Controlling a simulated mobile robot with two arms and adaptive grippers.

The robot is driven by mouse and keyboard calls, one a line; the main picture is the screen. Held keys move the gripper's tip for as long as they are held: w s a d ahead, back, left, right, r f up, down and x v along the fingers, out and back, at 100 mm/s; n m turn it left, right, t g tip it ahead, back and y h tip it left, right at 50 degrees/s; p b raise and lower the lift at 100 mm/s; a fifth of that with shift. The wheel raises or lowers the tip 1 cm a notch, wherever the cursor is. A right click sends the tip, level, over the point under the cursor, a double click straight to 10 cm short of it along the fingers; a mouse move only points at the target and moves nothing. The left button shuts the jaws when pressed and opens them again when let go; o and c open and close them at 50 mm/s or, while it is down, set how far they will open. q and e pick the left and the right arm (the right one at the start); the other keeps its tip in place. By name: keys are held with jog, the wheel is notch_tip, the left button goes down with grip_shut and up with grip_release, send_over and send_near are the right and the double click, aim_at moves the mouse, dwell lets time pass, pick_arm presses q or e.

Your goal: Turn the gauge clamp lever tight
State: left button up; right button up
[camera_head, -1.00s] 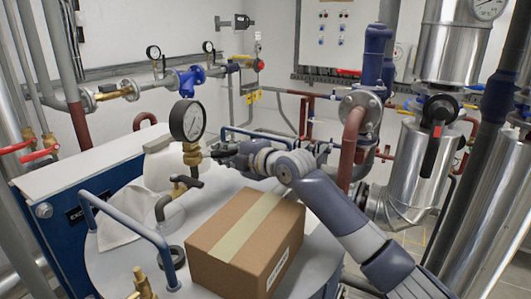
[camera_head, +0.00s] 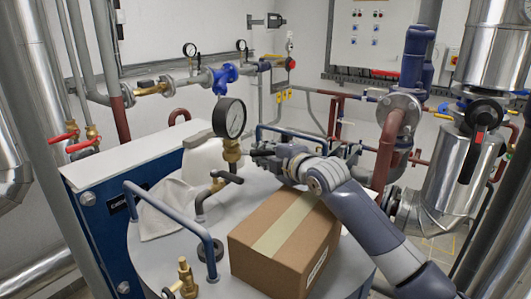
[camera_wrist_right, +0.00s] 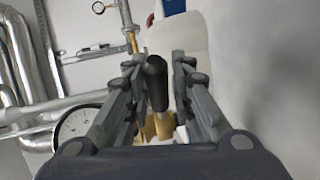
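The pressure gauge (camera_head: 229,118) stands upright on a brass fitting (camera_head: 231,152) above the grey tank. In the right wrist view a black lever handle (camera_wrist_right: 157,82) lies between the two fingers of my right gripper (camera_wrist_right: 159,64), with brass behind its lower end. The fingers are parted around the handle, with narrow gaps visible on both sides. In the head view the right gripper (camera_head: 264,155) is just right of the brass fitting, and its fingers hide most of the lever. The gauge (camera_wrist_right: 75,126) also shows at lower left in the wrist view. My left gripper is out of view.
A cardboard box (camera_head: 270,255) sits on the tank under my right forearm. A curved pipe with a dark handle (camera_head: 227,177) is just below the gauge. A blue rail (camera_head: 185,225) stands at the front left, a white container (camera_head: 203,158) behind the gauge.

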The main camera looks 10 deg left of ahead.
jog(key=shift+o, duration=0.3)
jog(key=shift+r, duration=0.1)
jog(key=shift+s+d, duration=0.2)
jog(key=v, duration=1.1)
jog(key=shift+s+d, duration=0.15)
jog(key=shift+s, duration=0.05)
